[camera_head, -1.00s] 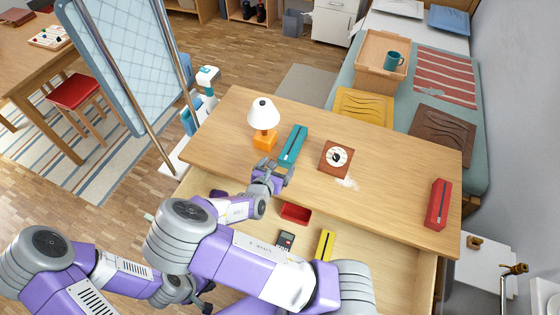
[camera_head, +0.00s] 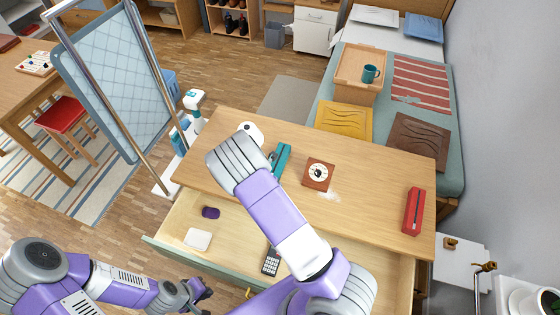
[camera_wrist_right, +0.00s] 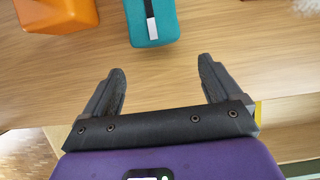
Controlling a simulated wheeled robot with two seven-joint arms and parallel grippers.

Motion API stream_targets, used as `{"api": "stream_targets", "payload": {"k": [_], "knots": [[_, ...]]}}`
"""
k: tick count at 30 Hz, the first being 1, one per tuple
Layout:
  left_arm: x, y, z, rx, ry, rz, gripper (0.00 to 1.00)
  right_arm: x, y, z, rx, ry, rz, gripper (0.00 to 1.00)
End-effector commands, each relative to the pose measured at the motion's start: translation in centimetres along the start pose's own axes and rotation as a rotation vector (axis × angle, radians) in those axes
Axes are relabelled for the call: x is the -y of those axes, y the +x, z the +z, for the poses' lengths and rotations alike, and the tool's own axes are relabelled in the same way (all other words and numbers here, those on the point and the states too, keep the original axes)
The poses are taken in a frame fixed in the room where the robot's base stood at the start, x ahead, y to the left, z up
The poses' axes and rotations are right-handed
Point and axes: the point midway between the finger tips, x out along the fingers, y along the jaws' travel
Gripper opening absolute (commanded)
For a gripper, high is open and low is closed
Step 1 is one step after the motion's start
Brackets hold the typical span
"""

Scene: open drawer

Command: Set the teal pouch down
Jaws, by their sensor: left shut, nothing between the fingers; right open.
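The teal pouch (camera_head: 283,158) lies on the wooden desk (camera_head: 375,183), partly hidden by my right arm in the head view. Its near end (camera_wrist_right: 152,25) shows at the top of the right wrist view, with a pale strip on it. My right gripper (camera_wrist_right: 160,88) is open and empty. Its fingertips are apart from the pouch, with bare desk between. In the head view my right arm hides that gripper. My left gripper (camera_head: 203,292) is shut and empty, low at the left near the open drawer's front.
The open drawer (camera_head: 178,220) holds a purple item, a white item and a calculator (camera_head: 271,262).

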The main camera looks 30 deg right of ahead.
Motion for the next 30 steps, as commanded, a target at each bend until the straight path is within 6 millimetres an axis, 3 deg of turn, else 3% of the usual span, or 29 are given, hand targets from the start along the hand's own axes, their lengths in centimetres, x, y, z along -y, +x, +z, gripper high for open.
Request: {"api": "stream_targets", "payload": {"k": [13,20,26,30], "knots": [[0.0,0.1,0.0,0.0,0.0,0.0,0.0,0.1,2.9,7.0,0.0,0.004,-0.002,0.92],[0.0,0.1,0.0,0.0,0.0,0.0,0.0,0.0,3.5,8.4,0.0,-0.001,-0.001,0.92],[0.1,0.2,0.0,0.0,0.0,0.0,0.0,0.1,4.5,10.7,0.0,0.002,-0.002,0.92],[0.2,0.4,0.0,0.0,0.0,0.0,0.0,0.1,6.5,10.9,-0.003,-0.003,-0.004,0.92]]}}
